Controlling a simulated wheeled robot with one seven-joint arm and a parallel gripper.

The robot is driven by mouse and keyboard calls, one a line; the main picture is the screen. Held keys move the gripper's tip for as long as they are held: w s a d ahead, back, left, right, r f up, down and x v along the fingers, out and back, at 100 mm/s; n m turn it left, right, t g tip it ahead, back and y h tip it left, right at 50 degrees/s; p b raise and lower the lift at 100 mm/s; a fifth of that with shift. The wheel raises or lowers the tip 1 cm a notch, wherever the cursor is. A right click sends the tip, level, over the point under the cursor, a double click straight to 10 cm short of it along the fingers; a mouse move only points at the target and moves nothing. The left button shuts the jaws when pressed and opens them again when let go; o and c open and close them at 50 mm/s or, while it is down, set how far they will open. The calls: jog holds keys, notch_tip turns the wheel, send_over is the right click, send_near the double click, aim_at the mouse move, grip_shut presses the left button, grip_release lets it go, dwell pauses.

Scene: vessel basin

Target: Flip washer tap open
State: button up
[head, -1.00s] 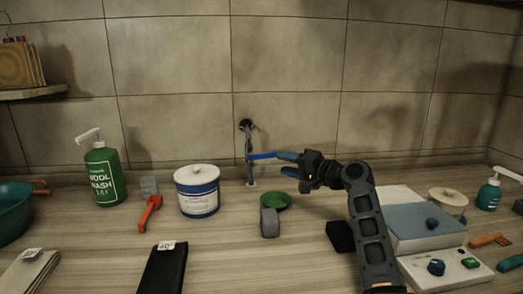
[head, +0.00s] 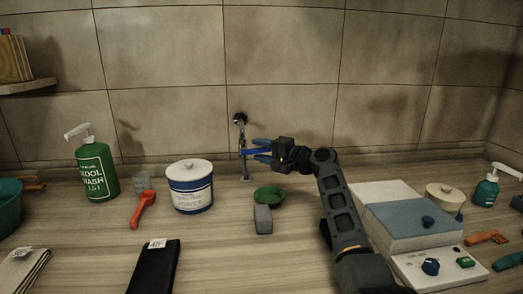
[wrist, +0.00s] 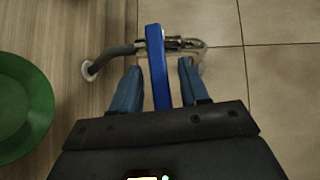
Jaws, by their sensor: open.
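The washer tap (head: 242,148) is a grey pipe rising from the counter at the wall, with a dark fitting above and a blue lever pointing right. In the wrist view the blue lever (wrist: 156,50) runs lengthwise between my two blue fingers, with a visible gap on each side. My gripper (head: 262,151) is open around the lever, not clamped on it; the gripper also shows in the wrist view (wrist: 159,82). The grey hose and metal fitting (wrist: 180,43) lie just beyond the fingertips. In the head view the fingers partly cover the lever.
A green bowl (head: 269,195) and a grey block (head: 263,219) are on the counter below my gripper. A blue-grey box (head: 400,217) is on the right.

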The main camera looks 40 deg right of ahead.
grip_shut()
dwell(0.5)
